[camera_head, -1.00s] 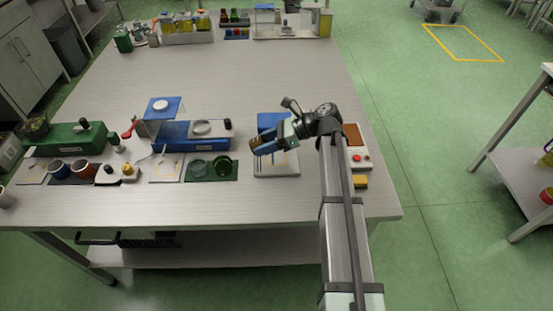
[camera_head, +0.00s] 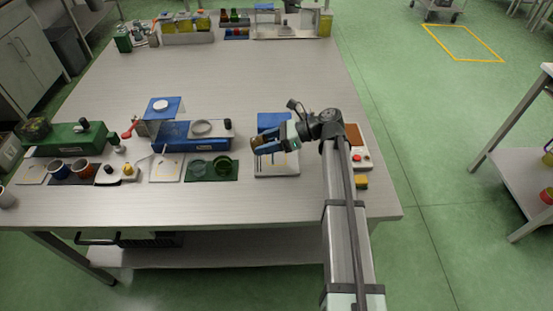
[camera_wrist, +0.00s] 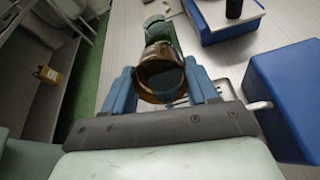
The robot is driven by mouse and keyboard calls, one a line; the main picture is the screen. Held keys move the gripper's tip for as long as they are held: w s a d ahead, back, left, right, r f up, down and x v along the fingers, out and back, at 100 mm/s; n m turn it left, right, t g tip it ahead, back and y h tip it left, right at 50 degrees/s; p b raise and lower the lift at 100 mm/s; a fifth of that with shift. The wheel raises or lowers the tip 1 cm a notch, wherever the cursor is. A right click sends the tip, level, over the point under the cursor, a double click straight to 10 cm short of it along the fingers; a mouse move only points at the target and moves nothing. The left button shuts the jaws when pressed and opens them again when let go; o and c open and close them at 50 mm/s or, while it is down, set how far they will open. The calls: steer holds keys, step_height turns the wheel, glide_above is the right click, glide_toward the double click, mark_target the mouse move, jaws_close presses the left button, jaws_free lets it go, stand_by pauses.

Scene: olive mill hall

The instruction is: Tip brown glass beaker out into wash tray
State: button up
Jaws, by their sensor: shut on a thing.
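My gripper (camera_head: 268,146) is shut on the brown glass beaker (camera_head: 258,141), holding it over the pale shallow tray (camera_head: 277,169) at the front right of the bench. In the wrist view the brown beaker (camera_wrist: 157,82) sits between my two blue fingers, with its round opening facing the camera. The beaker looks tilted, but its exact angle is hard to tell. What is inside cannot be made out. The tray's rim (camera_wrist: 229,90) shows partly behind the beaker and fingers.
A blue box (camera_head: 270,121) stands just behind the tray. The bench's middle is clear.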

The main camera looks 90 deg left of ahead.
mark_target(263, 138)
steer(key=shift+w+r+g, duration=0.1)
steer(key=shift+w+g, duration=0.75)
steer(key=shift+g, duration=0.25)
stand_by(0.6)
steer(key=shift+w+r+g, duration=0.25)
steer(key=shift+r+g, duration=0.75)
steer(key=shift+g, duration=0.1)
stand_by(0.7)
steer(key=s+f+t, duration=0.1)
steer(key=t, duration=0.1)
steer(key=s+f+t, duration=0.1)
steer(key=shift+t, duration=0.4)
steer(key=shift+s+t, duration=0.1)
steer(key=shift+t, duration=0.2)
